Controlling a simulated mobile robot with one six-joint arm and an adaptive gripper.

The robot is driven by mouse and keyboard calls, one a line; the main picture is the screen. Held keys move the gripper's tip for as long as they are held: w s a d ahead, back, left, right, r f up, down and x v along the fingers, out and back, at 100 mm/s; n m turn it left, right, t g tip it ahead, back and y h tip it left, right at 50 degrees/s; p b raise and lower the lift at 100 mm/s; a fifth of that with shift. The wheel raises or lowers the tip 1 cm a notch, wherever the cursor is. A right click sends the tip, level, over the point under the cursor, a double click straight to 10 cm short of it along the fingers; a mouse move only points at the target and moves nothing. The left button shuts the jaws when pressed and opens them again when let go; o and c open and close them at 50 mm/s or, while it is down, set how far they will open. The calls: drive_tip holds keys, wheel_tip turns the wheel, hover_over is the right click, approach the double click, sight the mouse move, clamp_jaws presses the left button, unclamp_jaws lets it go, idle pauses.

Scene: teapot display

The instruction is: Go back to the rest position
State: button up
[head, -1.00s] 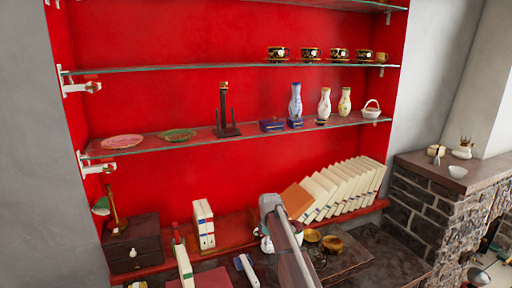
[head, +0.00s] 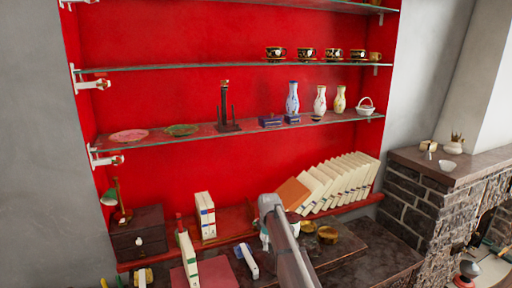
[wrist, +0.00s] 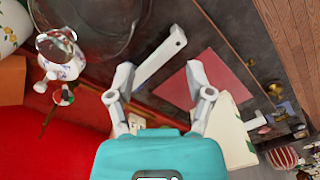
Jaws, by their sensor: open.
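My gripper (wrist: 158,70) is open in the wrist view, with two pale grey fingers spread apart and nothing between them. A white book-like block (wrist: 160,60) and a red flat piece (wrist: 222,80) lie beyond the fingertips. In the head view my grey arm (head: 288,245) reaches up from the bottom edge over the dark lower surface; the fingers are mostly hidden behind it there.
A leaning row of pale books (head: 340,185) stands on the red ledge behind my arm. Gold-coloured bowls (head: 327,235) are close to its right. Glass shelves (head: 200,140) hold vases and plates above. A brick fireplace (head: 415,190) stands at the right.

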drive_tip(key=s+d+f+m+b, duration=0.3)
drive_tip(key=s+d+m, duration=0.1)
drive_tip(key=s, duration=0.6)
drive_tip(key=s+d+f+m+b, duration=0.3)
drive_tip(key=s+d+m, duration=0.1)
drive_tip(key=s, duration=0.6)
drive_tip(key=s+d+f+m+b, duration=0.4)
drive_tip(key=s+m, duration=0.1)
drive_tip(key=s, duration=0.5)
drive_tip(key=shift+s+m, duration=0.3)
drive_tip(key=shift+s, duration=0.05)
